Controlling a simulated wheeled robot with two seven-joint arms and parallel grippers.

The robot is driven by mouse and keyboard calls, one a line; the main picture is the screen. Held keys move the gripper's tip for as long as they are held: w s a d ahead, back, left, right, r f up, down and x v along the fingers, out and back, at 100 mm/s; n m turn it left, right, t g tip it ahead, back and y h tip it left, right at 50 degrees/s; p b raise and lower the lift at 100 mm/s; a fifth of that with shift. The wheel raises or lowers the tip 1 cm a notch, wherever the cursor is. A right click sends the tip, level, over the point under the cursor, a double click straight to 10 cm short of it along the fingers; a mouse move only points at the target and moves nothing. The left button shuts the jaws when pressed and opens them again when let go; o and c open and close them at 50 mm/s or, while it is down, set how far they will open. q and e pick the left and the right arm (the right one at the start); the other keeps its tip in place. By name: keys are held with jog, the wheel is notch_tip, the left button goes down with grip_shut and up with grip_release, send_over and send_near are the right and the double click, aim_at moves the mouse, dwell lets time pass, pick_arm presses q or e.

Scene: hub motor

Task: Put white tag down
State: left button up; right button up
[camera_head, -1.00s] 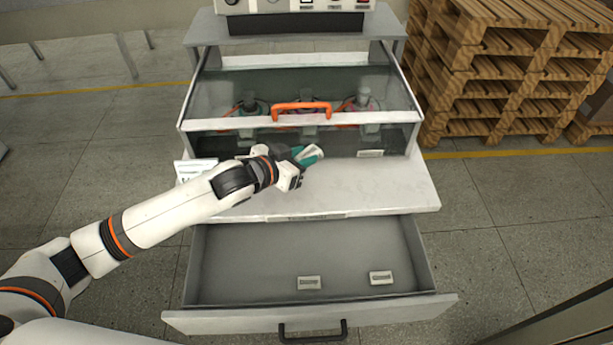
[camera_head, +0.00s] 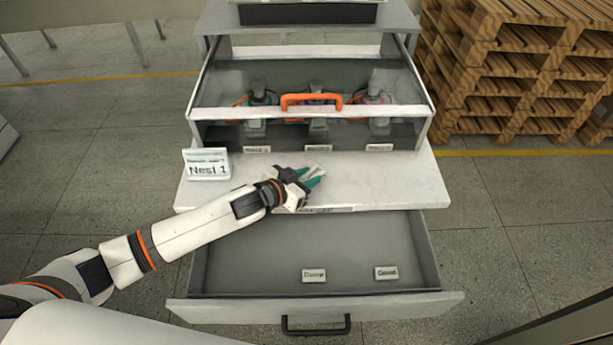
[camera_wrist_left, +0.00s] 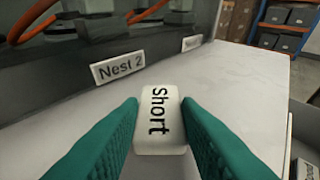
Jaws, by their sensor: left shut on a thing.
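A white tag (camera_wrist_left: 159,120) with the word "short" is between the two green fingers of my left gripper (camera_wrist_left: 160,127) in the left wrist view. The gripper is shut on it. In the head view my left gripper (camera_head: 316,175) is over the white work surface (camera_head: 390,185), near its front edge, with the white tag (camera_head: 318,169) at its fingertips. I cannot tell whether the tag touches the surface. My right gripper is not in view.
A clear-fronted cabinet with an orange handle (camera_head: 311,98) stands behind the surface. A "Nest 1" sign (camera_head: 207,165) stands at left; a "Nest 2" label (camera_wrist_left: 117,67) is ahead. The open drawer (camera_head: 245,265) below holds two labels (camera_head: 314,275) (camera_head: 386,273). The surface's right side is clear.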

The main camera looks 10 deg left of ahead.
pick_arm(q)
jog(key=shift+f, duration=0.15)
jog(key=o, duration=0.9)
jog(key=shift+o, duration=0.2)
jog(key=shift+a+r, duration=0.1)
jog(key=shift+r, duration=0.15)
jog(key=v, duration=1.2)
jog(key=shift+s+f, duration=0.15)
